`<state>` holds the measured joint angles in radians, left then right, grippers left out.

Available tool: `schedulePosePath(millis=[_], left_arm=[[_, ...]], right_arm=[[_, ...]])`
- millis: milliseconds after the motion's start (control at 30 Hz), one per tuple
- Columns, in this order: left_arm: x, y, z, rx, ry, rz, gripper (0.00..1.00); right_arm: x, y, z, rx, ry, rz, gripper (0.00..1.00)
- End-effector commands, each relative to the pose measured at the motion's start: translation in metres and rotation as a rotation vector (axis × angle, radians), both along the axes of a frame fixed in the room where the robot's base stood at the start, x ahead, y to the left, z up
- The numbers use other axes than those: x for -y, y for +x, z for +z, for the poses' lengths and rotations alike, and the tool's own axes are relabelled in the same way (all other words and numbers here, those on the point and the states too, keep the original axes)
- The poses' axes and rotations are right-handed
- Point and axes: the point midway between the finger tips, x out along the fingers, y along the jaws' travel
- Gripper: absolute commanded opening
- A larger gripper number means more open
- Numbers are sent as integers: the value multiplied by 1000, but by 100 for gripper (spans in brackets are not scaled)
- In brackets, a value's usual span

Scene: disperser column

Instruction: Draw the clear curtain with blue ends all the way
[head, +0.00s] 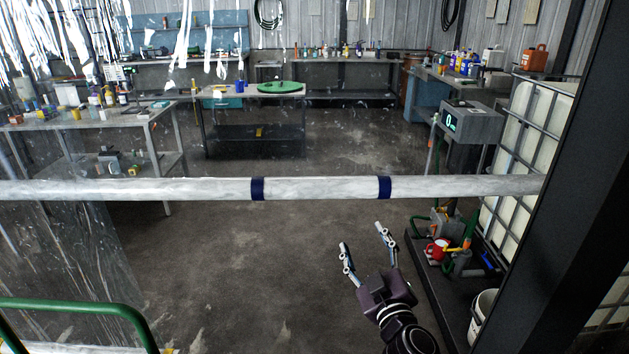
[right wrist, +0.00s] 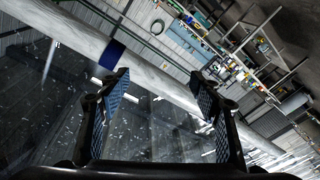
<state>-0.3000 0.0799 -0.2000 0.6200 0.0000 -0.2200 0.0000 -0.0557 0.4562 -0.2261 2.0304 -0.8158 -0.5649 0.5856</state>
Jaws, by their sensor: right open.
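A pale, marbled horizontal bar (head: 320,188) crosses the head view, with one blue band (head: 257,188) near the middle and another blue band (head: 385,187) to its right. A clear, streaked sheet (head: 60,250) hangs below the bar at the left; I cannot tell how far it spreads or whether the bands are its ends. My right gripper (head: 362,237) is open and empty, appearing below the right band, apart from it. In the right wrist view, the bar runs diagonally beyond the open fingers (right wrist: 158,75), with a blue band (right wrist: 112,53) at upper left. My left gripper is out of view.
A green rail (head: 70,305) stands at the lower left. A dark post (head: 560,190) and a caged white tank (head: 520,140) stand at the right, near a low platform (head: 440,300) with a red-and-white item. Benches line the back. The middle floor looks clear.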

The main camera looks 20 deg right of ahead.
Motion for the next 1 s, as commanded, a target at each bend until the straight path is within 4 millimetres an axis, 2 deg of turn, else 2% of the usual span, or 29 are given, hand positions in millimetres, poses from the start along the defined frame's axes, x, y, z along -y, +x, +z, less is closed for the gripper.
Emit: schedulePosePath(millis=[33,100,200,233,300,367,500,600,700,867,1000], left_arm=[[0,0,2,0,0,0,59],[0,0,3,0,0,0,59],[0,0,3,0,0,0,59],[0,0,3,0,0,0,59],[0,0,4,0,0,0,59],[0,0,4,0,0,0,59],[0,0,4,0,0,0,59],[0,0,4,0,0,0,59],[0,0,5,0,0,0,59],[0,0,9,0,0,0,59],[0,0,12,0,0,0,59]], right_arm=[[-10,17,39,99,-85,71,59],[-30,32,78,203,-204,185,59],[-57,50,107,271,-386,347,59],[-62,55,110,274,-442,393,59],[-69,66,110,250,-567,485,59],[-67,75,104,206,-659,545,59],[-46,92,86,74,-811,619,59],[-31,98,76,5,-863,635,59],[-26,103,72,-26,-881,640,59],[-35,118,71,-29,-881,642,59],[-46,138,68,-28,-879,642,59]])
